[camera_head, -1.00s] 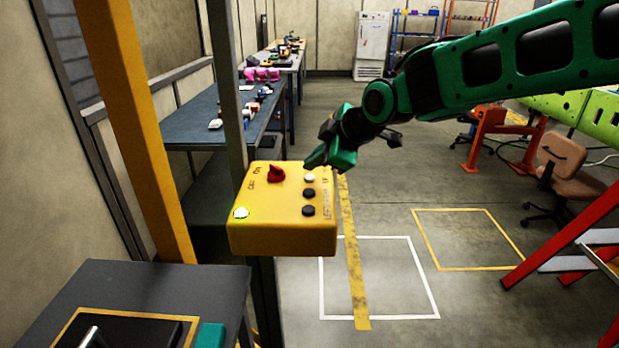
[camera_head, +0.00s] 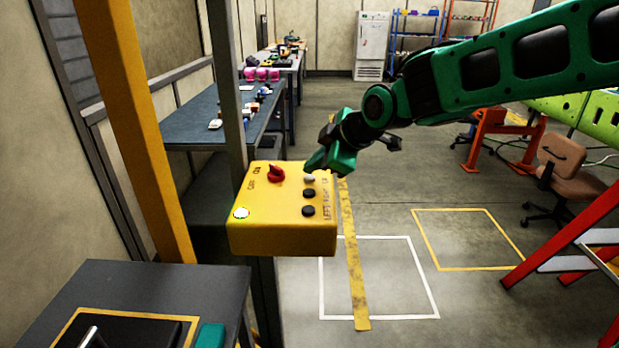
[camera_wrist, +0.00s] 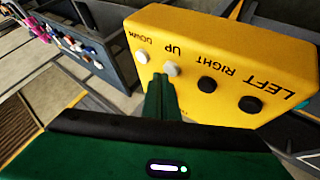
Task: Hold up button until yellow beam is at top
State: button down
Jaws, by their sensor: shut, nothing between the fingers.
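In the wrist view, the white UP button (camera_wrist: 171,68) sits between the white DOWN button (camera_wrist: 141,57) and the black RIGHT button (camera_wrist: 207,84). My gripper (camera_head: 315,170) is shut and empty, its tip over the white buttons. In the wrist view, its green fingertips (camera_wrist: 161,82) are just beside the UP button; I cannot tell if they touch it. A yellow upright (camera_head: 135,130) stands at left; I cannot tell if it is the beam.
A grey post (camera_head: 226,90) rises behind the box. A dark table (camera_head: 170,282) stands at the lower left, and workbenches (camera_head: 195,125) run along the left wall. A red ladder (camera_head: 570,240) and a chair (camera_head: 560,170) are at right. The middle floor is clear.

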aim_at(313, 178)
jog(key=shift+f, duration=0.45)
dwell(1.6)
jog(key=shift+r, duration=0.1)
dwell(4.3)
jog(key=shift+r, duration=0.8)
jog(key=shift+r, duration=2.5)
